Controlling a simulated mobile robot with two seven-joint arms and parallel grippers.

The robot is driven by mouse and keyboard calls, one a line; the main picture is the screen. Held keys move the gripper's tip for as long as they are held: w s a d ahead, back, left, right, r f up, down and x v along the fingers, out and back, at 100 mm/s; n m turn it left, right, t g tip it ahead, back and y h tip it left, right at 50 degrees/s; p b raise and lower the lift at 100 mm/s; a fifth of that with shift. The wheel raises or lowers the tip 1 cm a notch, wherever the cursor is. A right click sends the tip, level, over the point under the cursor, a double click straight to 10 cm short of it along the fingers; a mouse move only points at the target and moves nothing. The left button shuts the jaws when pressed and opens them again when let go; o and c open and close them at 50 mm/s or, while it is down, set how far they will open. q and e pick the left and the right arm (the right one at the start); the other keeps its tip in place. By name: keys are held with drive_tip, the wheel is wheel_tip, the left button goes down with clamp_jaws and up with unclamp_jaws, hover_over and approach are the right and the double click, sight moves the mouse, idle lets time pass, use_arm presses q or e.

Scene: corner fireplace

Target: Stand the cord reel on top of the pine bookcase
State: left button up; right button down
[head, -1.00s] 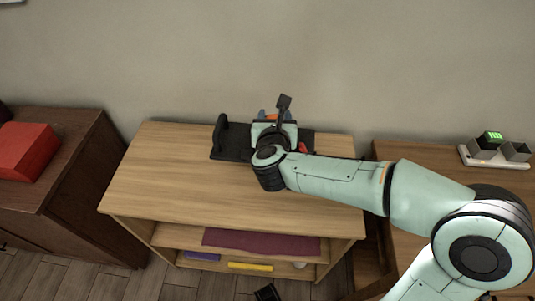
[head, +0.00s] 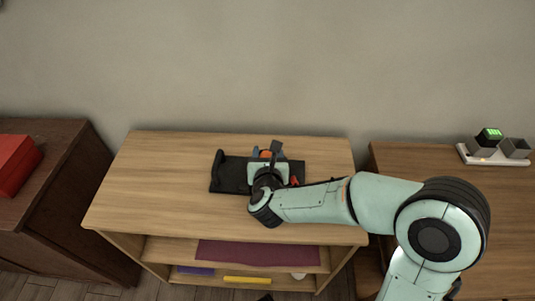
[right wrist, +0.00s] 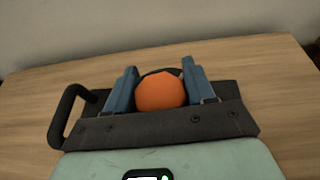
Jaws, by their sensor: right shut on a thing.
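The pine bookcase (head: 150,190) stands against the wall, and its wooden top fills much of the right wrist view (right wrist: 40,90). My right gripper (head: 264,154) is over the back part of this top, right of its middle. In the right wrist view its blue fingers (right wrist: 158,88) are shut on the cord reel (right wrist: 160,92), whose rounded orange part shows between them with a dark edge behind. The reel's lower part is hidden by the dark gripper body. I cannot tell whether the reel touches the top. My left gripper is not in view.
The bookcase top is clear to the left and front. Its lower shelves hold flat purple and yellow things. A dark cabinet with a red box (head: 14,165) stands at left. At right, a wooden surface bears a white strip (head: 495,160) with dark blocks.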

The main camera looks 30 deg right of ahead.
drive_tip(key=shift+c, duration=2)
unclamp_jaws()
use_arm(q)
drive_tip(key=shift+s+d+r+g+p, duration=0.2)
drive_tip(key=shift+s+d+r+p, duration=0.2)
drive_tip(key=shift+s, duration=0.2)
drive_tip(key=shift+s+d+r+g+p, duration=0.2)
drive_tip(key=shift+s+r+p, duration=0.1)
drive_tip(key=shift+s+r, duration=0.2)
use_arm(e)
drive_tip(key=v, duration=1.2)
